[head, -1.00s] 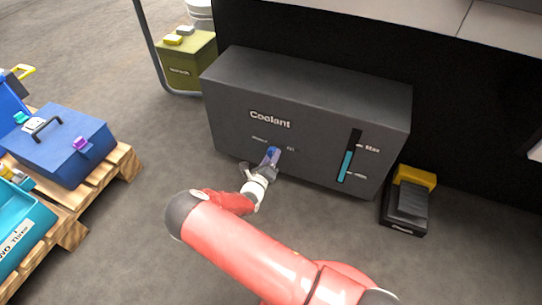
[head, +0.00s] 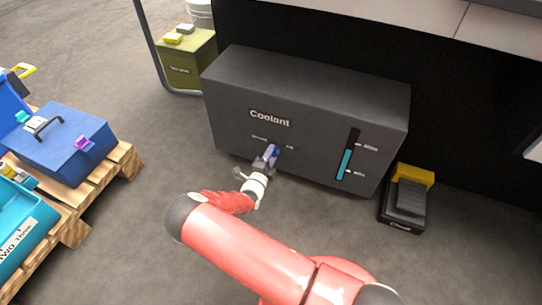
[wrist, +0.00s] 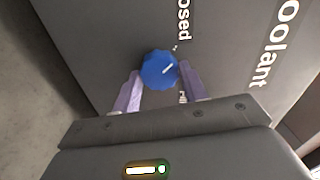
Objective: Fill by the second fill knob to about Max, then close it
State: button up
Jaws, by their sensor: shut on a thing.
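The blue fill knob (wrist: 159,70) is on the front of the grey coolant tank (head: 225,115). My gripper (wrist: 159,88) is shut on it, with a pale purple finger on each side. The knob's white line points to the upper right in the wrist view, toward the side with the partly cut-off "Closed" label (wrist: 183,22). In the head view my gripper (head: 268,155) covers much of the knob. The level gauge (head: 348,154) on the tank's right side shows teal fluid with its top just below the upper Max mark.
A black and yellow pedal (head: 408,200) stands on the floor right of the tank. A pallet (head: 120,170) with a blue toolbox (head: 62,150) and a teal bin (head: 25,240) is at the left. An olive box (head: 190,62) stands behind the tank's left end.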

jog(key=shift+n, duration=0.5)
jog(key=o, duration=1)
jog(key=v, duration=0.8)
jog(key=shift+p, duration=0.45)
jog(key=shift+w, duration=0.1)
